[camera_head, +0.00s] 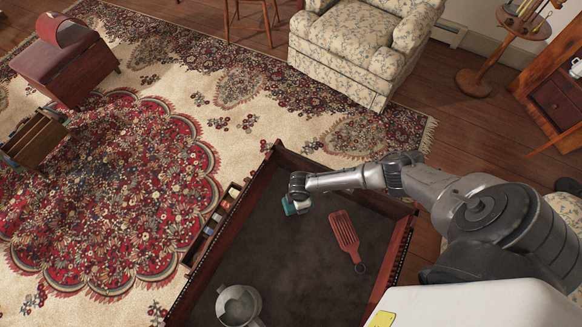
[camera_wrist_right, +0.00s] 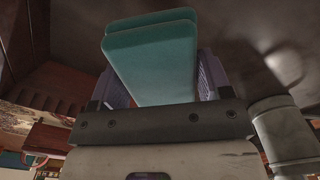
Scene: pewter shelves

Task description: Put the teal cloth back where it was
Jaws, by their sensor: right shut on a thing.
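The teal cloth (camera_head: 288,205) is a small patch of teal at my right gripper (camera_head: 296,206) in the head view. In the right wrist view the cloth (camera_wrist_right: 152,58) is a folded, flat teal piece. It sits between the two pale purple fingers of my right gripper (camera_wrist_right: 158,85), which is shut on it. The gripper is over the dark bed of a wooden-rimmed tray-like table (camera_head: 318,273), left of a red slotted spatula (camera_head: 344,234). I cannot tell whether the cloth touches the surface. My left gripper is not in view.
A grey metal pitcher (camera_head: 239,305) stands at the near left on the dark surface. A narrow compartment box (camera_head: 212,226) lies along the table's left side. Beyond are a floral armchair (camera_head: 350,45) and a red-brown box seat (camera_head: 66,62). Bare surface lies between pitcher and spatula.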

